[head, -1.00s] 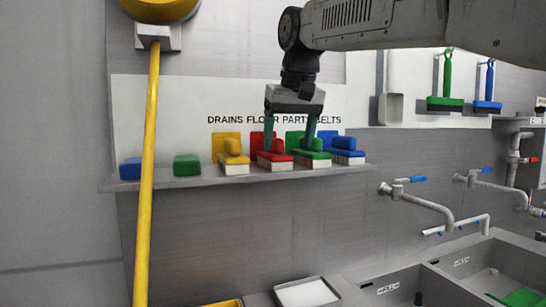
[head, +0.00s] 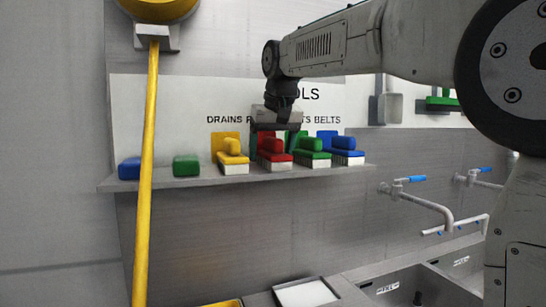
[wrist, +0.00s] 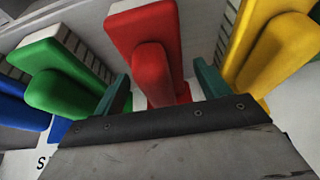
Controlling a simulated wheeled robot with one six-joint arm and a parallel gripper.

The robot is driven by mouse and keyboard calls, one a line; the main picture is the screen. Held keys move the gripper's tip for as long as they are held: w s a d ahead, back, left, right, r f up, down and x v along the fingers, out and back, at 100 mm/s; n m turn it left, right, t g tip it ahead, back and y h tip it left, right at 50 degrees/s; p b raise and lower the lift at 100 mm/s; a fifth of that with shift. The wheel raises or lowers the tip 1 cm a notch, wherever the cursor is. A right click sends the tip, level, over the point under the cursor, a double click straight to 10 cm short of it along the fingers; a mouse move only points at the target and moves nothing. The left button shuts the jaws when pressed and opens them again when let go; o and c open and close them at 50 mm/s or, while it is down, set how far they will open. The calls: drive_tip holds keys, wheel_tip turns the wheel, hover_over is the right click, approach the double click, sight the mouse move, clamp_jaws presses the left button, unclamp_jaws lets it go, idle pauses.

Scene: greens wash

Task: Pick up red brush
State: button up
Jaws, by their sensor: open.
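The red brush (head: 274,150) sits on the wall shelf between the yellow brush (head: 231,150) and the green brush (head: 311,150), its white bristles facing down. My gripper (head: 274,145) is open just behind and above the red brush, with its fingers partly hidden behind the brushes. In the wrist view, the teal fingertips of my gripper (wrist: 162,82) stand on either side of the red brush (wrist: 150,50), whose rounded handle lies between them. I cannot tell whether either finger touches it. The green brush and yellow brush flank the fingers closely.
A blue brush (head: 346,147) stands at the right of the shelf (head: 140,184). A green block (head: 186,166) and a blue block (head: 130,168) sit at its left. A yellow pole (head: 147,200) hangs in front. Taps (head: 420,200) and sinks are below right.

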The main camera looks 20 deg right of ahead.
drive_tip(key=c, duration=1.2)
drive_tip(key=shift+r, duration=0.1)
drive_tip(key=shift+r, duration=0.85)
drive_tip(key=shift+w+v, duration=0.2)
drive_tip(key=shift+v, duration=0.75)
drive_tip(key=s, duration=0.5)
drive_tip(key=s+r, duration=0.1)
drive_tip(key=s, duration=0.9)
drive_tip(key=shift+s+r, duration=0.25)
drive_tip(key=shift+s, duration=0.15)
